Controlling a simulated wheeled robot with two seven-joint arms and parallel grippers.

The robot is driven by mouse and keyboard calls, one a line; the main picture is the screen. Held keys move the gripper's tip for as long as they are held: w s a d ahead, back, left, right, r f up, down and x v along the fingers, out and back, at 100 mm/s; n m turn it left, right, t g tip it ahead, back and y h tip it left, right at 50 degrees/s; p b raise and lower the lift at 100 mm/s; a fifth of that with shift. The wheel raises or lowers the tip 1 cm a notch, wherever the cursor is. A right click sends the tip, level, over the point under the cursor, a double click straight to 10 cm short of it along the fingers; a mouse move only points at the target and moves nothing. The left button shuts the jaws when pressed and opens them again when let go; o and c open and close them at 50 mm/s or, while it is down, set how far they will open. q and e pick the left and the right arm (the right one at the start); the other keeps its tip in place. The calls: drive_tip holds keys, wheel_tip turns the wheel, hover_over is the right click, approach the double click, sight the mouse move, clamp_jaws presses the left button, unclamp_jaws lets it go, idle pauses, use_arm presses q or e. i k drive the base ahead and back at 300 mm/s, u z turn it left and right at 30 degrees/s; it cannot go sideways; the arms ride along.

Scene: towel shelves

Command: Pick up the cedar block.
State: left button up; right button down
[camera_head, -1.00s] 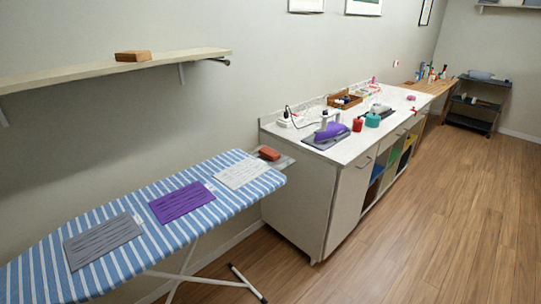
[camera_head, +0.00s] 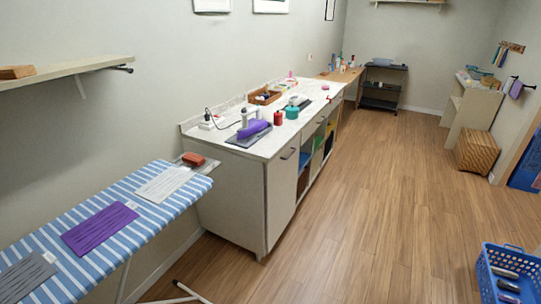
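A brown wooden block (camera_head: 17,72), which looks like the cedar block, lies on the pale wall shelf (camera_head: 75,68) at the left edge of the head view. A smaller red-brown block (camera_head: 193,159) lies on the far end of the striped ironing board (camera_head: 128,187); I cannot tell what it is made of. Neither of my grippers is in view.
Grey, purple (camera_head: 99,229) and white cloths lie on the ironing board. A white counter (camera_head: 232,200) stands beyond it, with a purple-and-white iron (camera_head: 252,127) on top. A blue basket (camera_head: 487,282) is at lower right, a woven hamper (camera_head: 477,152) behind. The wooden floor between is clear.

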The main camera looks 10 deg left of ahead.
sight(197, 161)
drive_tip(key=z, duration=0.8)
drive_tip(key=i, duration=3.45)
drive_tip(key=u, duration=2.6)
